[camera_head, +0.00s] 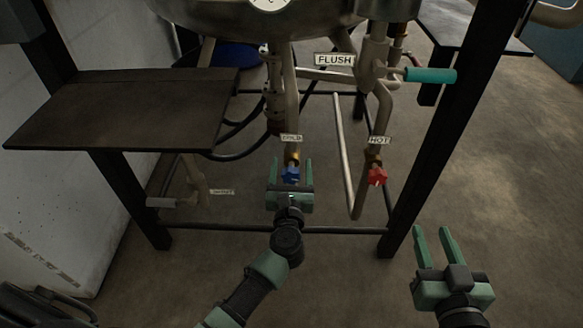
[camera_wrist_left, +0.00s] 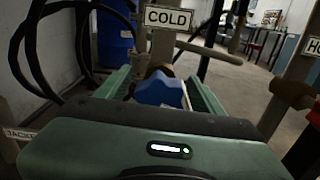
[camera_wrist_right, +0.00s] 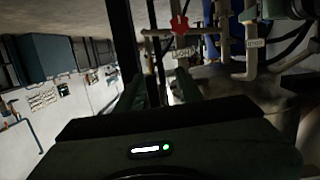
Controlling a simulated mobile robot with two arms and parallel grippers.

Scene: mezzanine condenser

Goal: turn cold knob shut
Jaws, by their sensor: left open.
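The cold knob (camera_head: 290,174) is blue and sits at the bottom of a pipe under a small tag. In the left wrist view the blue knob (camera_wrist_left: 158,92) is below the COLD label (camera_wrist_left: 168,18), between the green fingers. My left gripper (camera_head: 290,172) is open, with a finger on either side of the knob; whether they touch it cannot be told. My right gripper (camera_head: 434,240) is open and empty at the lower right, apart from the pipes. The red knob (camera_head: 377,176) under the HOT tag (camera_head: 380,140) is to the right of the cold knob.
A dark metal shelf (camera_head: 125,105) is at the left and a black frame leg (camera_head: 440,130) at the right. A teal-handled lever (camera_head: 430,75) sits near the FLUSH label (camera_head: 334,59). A bent pipe (camera_head: 348,165) hangs between the knobs. The floor at the right is clear.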

